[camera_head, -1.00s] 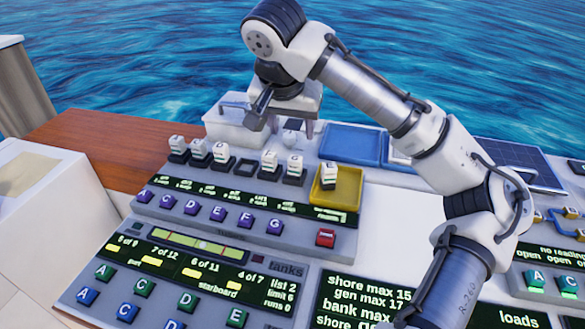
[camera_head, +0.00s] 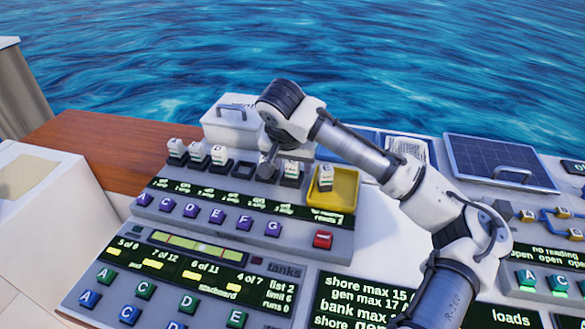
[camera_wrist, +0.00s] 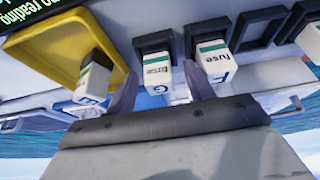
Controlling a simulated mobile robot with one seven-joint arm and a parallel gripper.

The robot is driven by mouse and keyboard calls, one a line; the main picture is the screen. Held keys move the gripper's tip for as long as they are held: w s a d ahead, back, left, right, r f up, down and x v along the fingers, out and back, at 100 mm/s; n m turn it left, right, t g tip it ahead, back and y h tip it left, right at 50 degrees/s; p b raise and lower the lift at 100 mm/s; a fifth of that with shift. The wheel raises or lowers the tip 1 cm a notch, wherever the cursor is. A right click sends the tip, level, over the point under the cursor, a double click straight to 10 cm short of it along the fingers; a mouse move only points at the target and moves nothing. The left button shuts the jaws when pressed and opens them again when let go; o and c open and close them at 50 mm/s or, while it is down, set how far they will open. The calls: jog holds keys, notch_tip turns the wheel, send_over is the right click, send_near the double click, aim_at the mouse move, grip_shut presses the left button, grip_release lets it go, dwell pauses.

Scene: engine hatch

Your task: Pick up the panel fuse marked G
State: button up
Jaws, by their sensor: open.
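The panel fuse marked G (camera_wrist: 158,74) is a white block with a green band, upright in a dark socket near the right end of the fuse row. In the head view this fuse (camera_head: 291,171) is partly covered by my wrist. My gripper (camera_wrist: 160,92) is open, with one finger on each side of fuse G; I cannot tell whether they touch it. In the head view my gripper (camera_head: 270,163) is low over the row, its fingers mostly hidden. Fuse F (camera_wrist: 214,62) stands close beside the right finger in the wrist view.
A yellow tray (camera_head: 347,200) right of the row holds a fuse marked E (camera_head: 326,178). An empty socket (camera_head: 243,171) sits left of F. More fuses (camera_head: 197,151) stand further left. A white lidded box (camera_head: 229,124) stands behind the row.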

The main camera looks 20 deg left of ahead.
jog(key=shift+f, duration=0.1)
jog(key=shift+c, duration=0.4)
jog(key=c, duration=0.9)
jog(key=shift+c, duration=0.5)
